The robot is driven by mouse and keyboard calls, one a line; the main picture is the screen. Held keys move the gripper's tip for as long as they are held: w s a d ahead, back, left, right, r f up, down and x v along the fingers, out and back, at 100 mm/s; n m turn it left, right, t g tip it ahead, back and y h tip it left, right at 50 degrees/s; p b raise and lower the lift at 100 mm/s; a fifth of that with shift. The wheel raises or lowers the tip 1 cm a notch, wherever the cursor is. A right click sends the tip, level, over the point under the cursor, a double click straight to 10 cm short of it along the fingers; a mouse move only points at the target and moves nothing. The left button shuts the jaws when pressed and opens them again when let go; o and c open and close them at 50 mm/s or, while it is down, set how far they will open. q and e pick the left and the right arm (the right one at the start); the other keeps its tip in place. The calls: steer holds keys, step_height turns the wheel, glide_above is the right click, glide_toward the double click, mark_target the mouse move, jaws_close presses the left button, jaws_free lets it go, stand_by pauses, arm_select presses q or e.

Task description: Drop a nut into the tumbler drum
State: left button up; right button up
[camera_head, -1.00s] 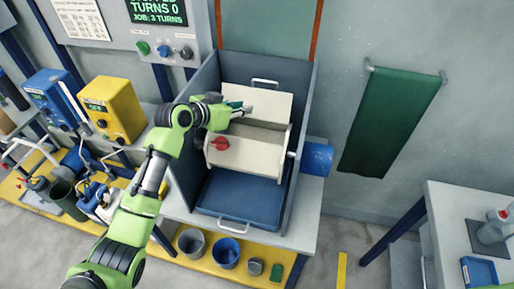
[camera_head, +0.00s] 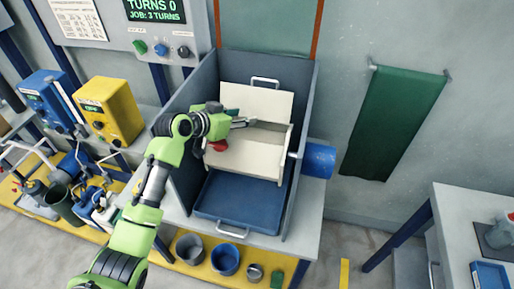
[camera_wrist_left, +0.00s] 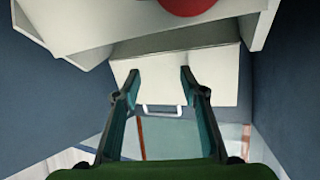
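The tumbler drum (camera_head: 246,158) is a cream box inside a blue-grey open cabinet, with its lid (camera_head: 262,105) standing raised behind and a red knob (camera_head: 217,146) on its front. My left gripper (camera_head: 245,120) is over the drum's open top, reaching in from the left. In the left wrist view the two fingers of my left gripper (camera_wrist_left: 158,73) are apart, with nothing between them. The lid (camera_wrist_left: 215,80) lies beyond the fingertips there, and the red knob (camera_wrist_left: 187,5) is at the top edge. No nut is visible; the drum's inside is mostly hidden. My right gripper is out of view.
A blue tray (camera_head: 238,200) lies below the drum. The cabinet's side wall (camera_head: 305,110) stands close to the right of the drum, with a blue motor (camera_head: 319,160) outside it. Buckets (camera_head: 225,258) stand on the low yellow shelf. A side table (camera_head: 470,215) is at right.

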arm_select(q)
steer(key=v, duration=1.2)
